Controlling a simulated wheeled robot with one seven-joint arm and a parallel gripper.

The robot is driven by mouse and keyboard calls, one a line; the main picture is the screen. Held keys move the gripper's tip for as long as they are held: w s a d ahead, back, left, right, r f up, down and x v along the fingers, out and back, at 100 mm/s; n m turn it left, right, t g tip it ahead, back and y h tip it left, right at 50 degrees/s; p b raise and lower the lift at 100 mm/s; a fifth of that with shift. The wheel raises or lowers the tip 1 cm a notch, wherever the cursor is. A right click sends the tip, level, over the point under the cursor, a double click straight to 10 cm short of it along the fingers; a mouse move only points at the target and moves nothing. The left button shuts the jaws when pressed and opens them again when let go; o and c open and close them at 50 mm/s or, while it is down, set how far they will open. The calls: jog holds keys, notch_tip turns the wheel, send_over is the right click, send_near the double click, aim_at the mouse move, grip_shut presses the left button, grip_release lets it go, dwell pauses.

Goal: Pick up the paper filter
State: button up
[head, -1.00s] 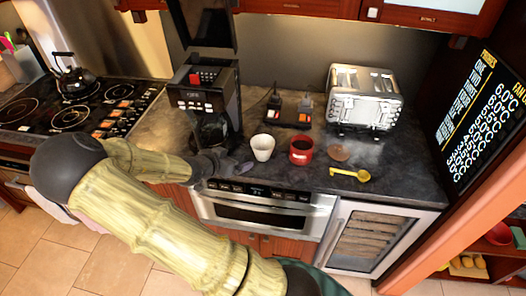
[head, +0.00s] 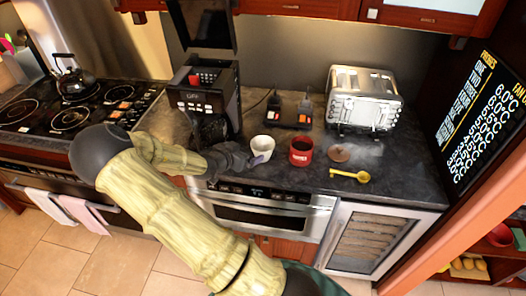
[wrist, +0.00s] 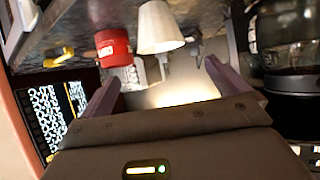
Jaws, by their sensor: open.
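The paper filter (head: 262,143) looks like a small white cup and stands on the dark counter, left of the red mug. It also shows in the wrist view as a white cone shape (wrist: 160,27), just beyond and between my fingertips. My gripper (head: 257,160) is at the filter's front left side in the head view, partly covering its lower part. In the wrist view my gripper (wrist: 163,80) is open, with nothing between its two purple-grey fingers. I cannot tell whether a finger touches the filter.
The red mug (head: 301,151) stands close right of the filter, with a brown disc (head: 340,152) and a yellow scoop (head: 350,174) further right. The coffee maker (head: 205,100) and its pot (wrist: 290,45) are close on the other side. A toaster (head: 362,100) stands behind.

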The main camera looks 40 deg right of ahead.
jog(key=p, duration=0.1)
send_near(259, 145)
jog(key=s+r, duration=0.1)
jog(key=s+d+r, duration=0.1)
jog(key=shift+s, duration=0.3)
jog(key=p+x, duration=0.2)
jog(key=x, duration=0.1)
jog(key=p+x, duration=0.1)
jog(key=x, duration=0.1)
jog(key=shift+d+r, duration=0.1)
jog(key=shift+r, duration=0.2)
jog(key=shift+w+d+f, duration=0.15)
jog(key=shift+f, duration=0.05)
grip_shut()
